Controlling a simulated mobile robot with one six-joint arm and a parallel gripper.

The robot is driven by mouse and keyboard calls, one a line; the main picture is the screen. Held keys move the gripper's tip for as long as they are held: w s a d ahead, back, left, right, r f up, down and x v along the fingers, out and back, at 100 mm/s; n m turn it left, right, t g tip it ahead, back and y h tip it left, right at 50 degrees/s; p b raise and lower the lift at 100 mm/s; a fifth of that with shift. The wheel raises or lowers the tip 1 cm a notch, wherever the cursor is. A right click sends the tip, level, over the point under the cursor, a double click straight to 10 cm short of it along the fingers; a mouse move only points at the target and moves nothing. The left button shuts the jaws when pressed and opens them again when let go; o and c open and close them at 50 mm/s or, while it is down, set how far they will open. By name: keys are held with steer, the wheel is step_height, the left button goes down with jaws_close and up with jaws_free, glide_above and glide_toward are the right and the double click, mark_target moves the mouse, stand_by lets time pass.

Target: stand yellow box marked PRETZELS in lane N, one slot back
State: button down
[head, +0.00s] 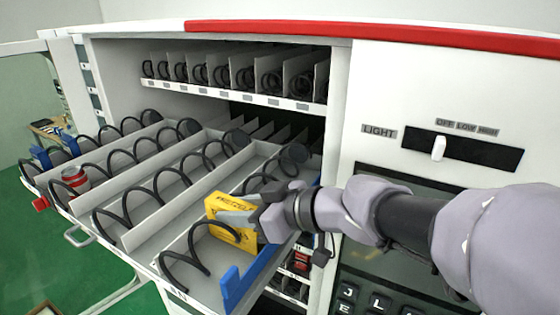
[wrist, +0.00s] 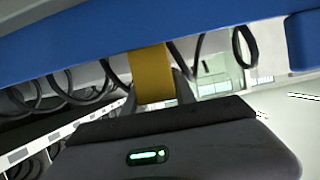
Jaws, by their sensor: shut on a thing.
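The yellow box marked PRETZELS (head: 232,222) is in the rightmost lane of the pulled-out tray, among the dark coil turns. My gripper (head: 243,212) is shut on it, reaching in from the right over the blue side rail. In the wrist view the yellow box (wrist: 151,72) shows between my fingers, partly covered by the blue rail. The lane (head: 207,267) has a coil (head: 187,262) with a front turn ahead of the box and more turns behind it. Whether the box touches the lane floor cannot be told.
The blue rail (head: 250,275) borders the lane's right side. A red and white can (head: 75,179) stands in the left lane. White dividers (head: 160,215) separate lanes. An upper shelf (head: 235,97) of coils sits above and behind. The LIGHT slider panel (head: 470,150) is at the right.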

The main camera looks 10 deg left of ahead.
steer(key=shift+s+r, duration=0.2)
steer(key=shift+s, duration=0.35)
steer(key=shift+f, duration=0.1)
steer(key=c, duration=1)
jaws_free()
steer(key=shift+w+f, duration=0.15)
steer(key=shift+w, duration=0.2)
steer(key=shift+s, duration=0.1)
steer(key=shift+s, duration=0.1)
steer(key=shift+d+r, duration=0.25)
steer(key=shift+r, duration=0.15)
steer(key=p+v, duration=0.1)
steer(key=v, duration=1)
steer(key=shift+s+d, duration=0.2)
